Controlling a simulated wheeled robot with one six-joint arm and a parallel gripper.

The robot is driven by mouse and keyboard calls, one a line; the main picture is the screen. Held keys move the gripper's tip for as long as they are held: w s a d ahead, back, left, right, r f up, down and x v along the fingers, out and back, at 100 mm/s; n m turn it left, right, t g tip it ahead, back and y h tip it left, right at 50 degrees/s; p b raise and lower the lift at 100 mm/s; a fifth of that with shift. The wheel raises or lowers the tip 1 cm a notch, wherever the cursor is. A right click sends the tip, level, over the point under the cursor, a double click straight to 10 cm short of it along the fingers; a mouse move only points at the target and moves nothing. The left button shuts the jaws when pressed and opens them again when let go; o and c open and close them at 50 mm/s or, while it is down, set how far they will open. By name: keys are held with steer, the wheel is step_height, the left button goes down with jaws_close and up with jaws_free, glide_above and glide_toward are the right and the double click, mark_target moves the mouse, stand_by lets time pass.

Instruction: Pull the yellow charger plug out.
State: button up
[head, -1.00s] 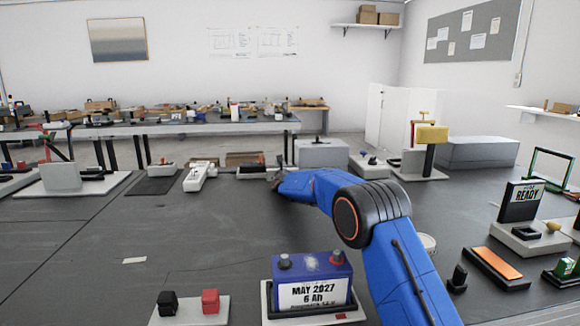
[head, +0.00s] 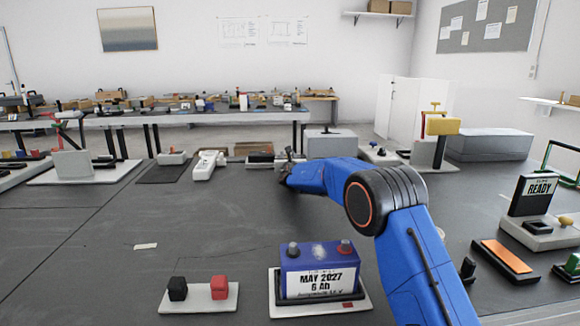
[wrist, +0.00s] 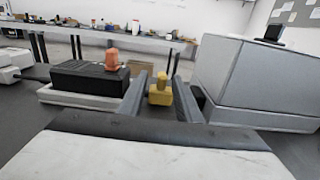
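The yellow charger plug (wrist: 160,92) is upright in the wrist view, with a narrow top and a wider body. My gripper (wrist: 162,82) is open, with one dark finger on each side of the plug. The gaps between fingers and plug are small, and I cannot tell whether either touches. The plug's lower end is hidden. An orange plug (wrist: 112,58) stands on a black box (wrist: 88,78) to the left. In the head view my gripper (head: 285,167) is at the back of the table beside the box, and the yellow charger plug cannot be made out.
A large grey box (wrist: 255,82) stands close on the right of my gripper. A white power strip (head: 207,165) lies left of the black box. A blue battery (head: 318,270) and a plate with black and red caps (head: 198,300) are in front.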

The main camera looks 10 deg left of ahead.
steer(key=v, duration=1.5)
steer(key=shift+s, duration=0.15)
